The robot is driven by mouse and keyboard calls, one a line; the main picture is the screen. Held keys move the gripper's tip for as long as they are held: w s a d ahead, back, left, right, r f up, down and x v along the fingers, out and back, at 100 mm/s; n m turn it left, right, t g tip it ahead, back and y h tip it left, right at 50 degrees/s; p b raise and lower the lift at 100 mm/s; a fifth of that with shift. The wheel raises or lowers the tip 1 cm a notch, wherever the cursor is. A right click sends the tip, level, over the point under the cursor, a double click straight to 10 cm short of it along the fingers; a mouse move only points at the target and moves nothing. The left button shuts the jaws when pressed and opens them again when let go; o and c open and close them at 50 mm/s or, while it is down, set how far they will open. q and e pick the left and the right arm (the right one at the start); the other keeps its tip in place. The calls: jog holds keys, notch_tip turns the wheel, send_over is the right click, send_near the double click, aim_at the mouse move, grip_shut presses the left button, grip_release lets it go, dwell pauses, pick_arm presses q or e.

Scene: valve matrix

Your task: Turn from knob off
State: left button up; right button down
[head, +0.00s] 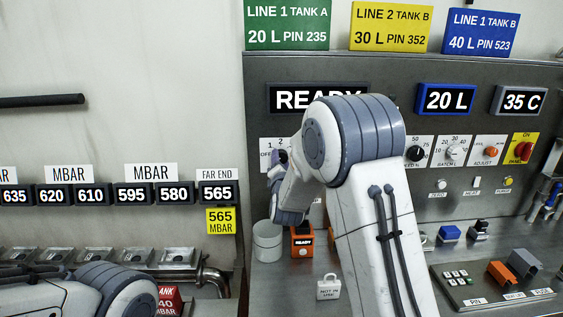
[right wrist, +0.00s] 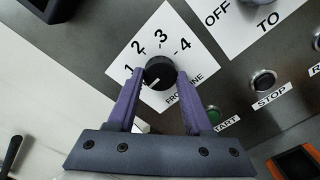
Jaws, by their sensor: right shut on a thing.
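The FROM LINE knob (right wrist: 160,72) is a round black dial on a white plate marked 1, 2, 3 and 4. A small light mark shows low on its face; the plate's lower-left part is hidden by a finger. My right gripper (right wrist: 160,76) has its two purple fingers on either side of the knob, shut on it. In the head view my right gripper (head: 279,164) is at the dial plate (head: 266,155), where OFF, 1 and 2 show; my arm hides the knob there. My left arm shows at the lower left, its gripper out of view.
A TO dial plate (right wrist: 262,22), a green START button (right wrist: 214,114) and a STOP button (right wrist: 264,82) sit close beside the knob. A READY display (head: 300,98) is above. A grey cup (head: 267,242) and an orange READY box (head: 302,242) stand below on the ledge.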

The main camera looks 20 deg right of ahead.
jog(key=shift+f, duration=0.1)
jog(key=shift+c, duration=1.5)
grip_release()
jog(key=b+v, duration=0.2)
jog(key=v, duration=0.8)
jog(key=shift+s+b, duration=0.25)
jog(key=shift+b, duration=0.1)
jog(key=shift+a, duration=0.1)
